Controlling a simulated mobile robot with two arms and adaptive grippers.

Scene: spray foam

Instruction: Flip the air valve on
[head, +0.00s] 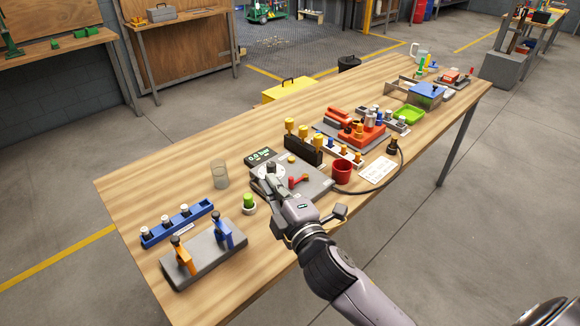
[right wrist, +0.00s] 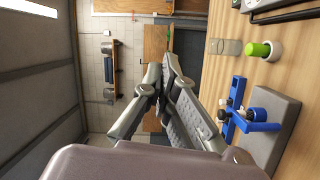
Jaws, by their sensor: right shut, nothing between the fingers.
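A grey panel box (head: 322,184) lies on the wooden table, with a small red-handled lever (head: 298,181) on top, which looks like the air valve. A dark display (head: 261,156) at its back left corner reads 0.0 bar. My right gripper (head: 269,178) is over the left part of the panel, left of the red lever, and hides some of the panel there. Its fingers are shut and empty, as the right wrist view (right wrist: 162,66) also shows. I cannot tell whether it touches the panel. My left gripper is not in view.
A glass (head: 220,174) and a green-topped part (head: 249,203) stand left of the panel. A red cup (head: 342,171) and a black hose (head: 398,172) are to its right. A grey block with blue and orange clamps (head: 206,262) sits front left.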

